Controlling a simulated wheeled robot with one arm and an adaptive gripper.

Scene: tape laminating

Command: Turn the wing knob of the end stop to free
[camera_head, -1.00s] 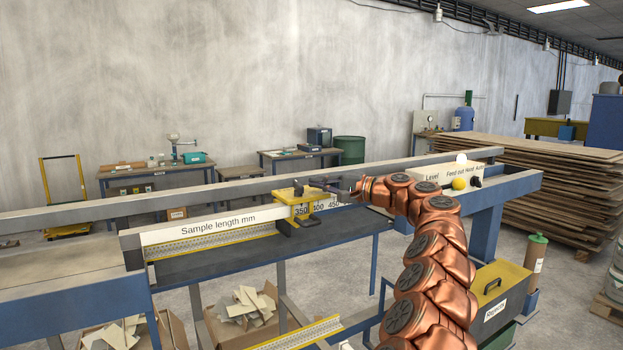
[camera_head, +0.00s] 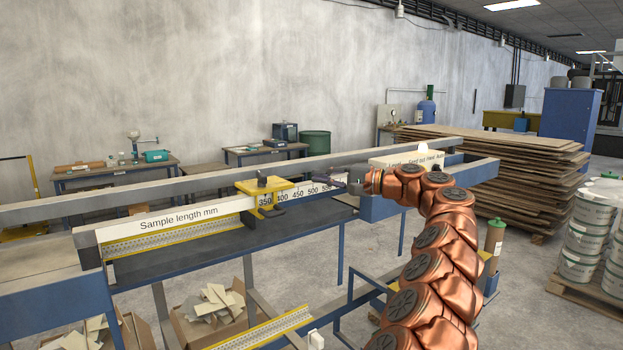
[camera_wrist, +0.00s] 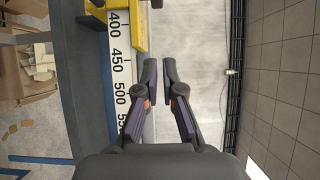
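The yellow end stop (camera_head: 265,190) sits on the scale rail near the 350 mark, with a small dark knob (camera_head: 262,177) on its top. Which way the knob's wings point is too small to tell. Part of the yellow end stop (camera_wrist: 137,14) shows at the top of the wrist view, beside the 400 mark. My gripper (camera_head: 333,183) is to the right of the end stop, apart from it, above the rail. In the wrist view my gripper (camera_wrist: 159,66) is empty, with its fingertips a narrow gap apart.
The scale rail (camera_head: 180,217) and a grey beam (camera_head: 150,205) behind it run across the bench. A control box (camera_head: 410,160) with a white lamp stands behind my arm. Boxes of offcuts (camera_head: 215,305) stand below. Stacked boards (camera_head: 480,175) are at the right.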

